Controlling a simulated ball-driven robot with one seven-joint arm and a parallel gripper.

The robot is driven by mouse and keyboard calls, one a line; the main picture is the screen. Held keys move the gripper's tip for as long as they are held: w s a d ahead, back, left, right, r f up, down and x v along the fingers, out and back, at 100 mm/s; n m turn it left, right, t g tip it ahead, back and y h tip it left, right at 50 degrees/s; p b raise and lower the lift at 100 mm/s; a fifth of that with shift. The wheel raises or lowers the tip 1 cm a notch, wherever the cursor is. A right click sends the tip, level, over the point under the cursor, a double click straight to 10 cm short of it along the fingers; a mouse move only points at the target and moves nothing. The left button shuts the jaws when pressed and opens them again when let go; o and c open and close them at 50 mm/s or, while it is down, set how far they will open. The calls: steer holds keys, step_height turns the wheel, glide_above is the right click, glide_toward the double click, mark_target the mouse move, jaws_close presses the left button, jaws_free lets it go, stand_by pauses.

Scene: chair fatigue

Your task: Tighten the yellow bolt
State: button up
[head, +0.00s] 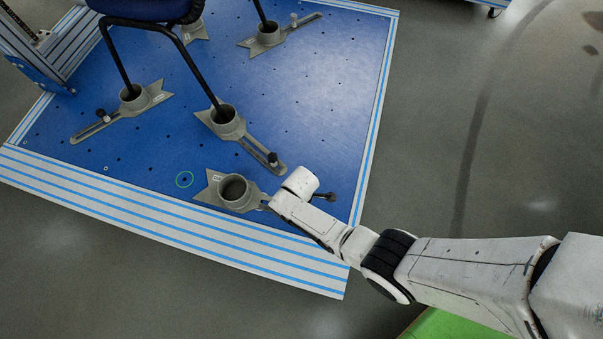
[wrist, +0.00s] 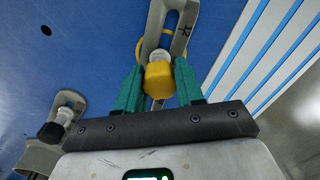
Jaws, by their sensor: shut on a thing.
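A yellow ring shows around the collar, partly hidden. In the head view my wrist hides the bolt and the fingers at the right end of the clamp with an empty grey cup (head: 235,188).
Another clamp (head: 228,122) with a dark knob (head: 273,158) lies close behind and holds a chair leg (head: 198,72). It shows at left in the wrist view (wrist: 62,117). The blue plate (head: 150,205) has a striped front edge (head: 180,240). Grey floor is clear at right.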

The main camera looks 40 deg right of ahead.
steer(key=m, duration=0.4)
stand_by(0.3)
steer(key=o, duration=1)
steer(key=shift+o, duration=0.2)
steer(key=n, duration=0.4)
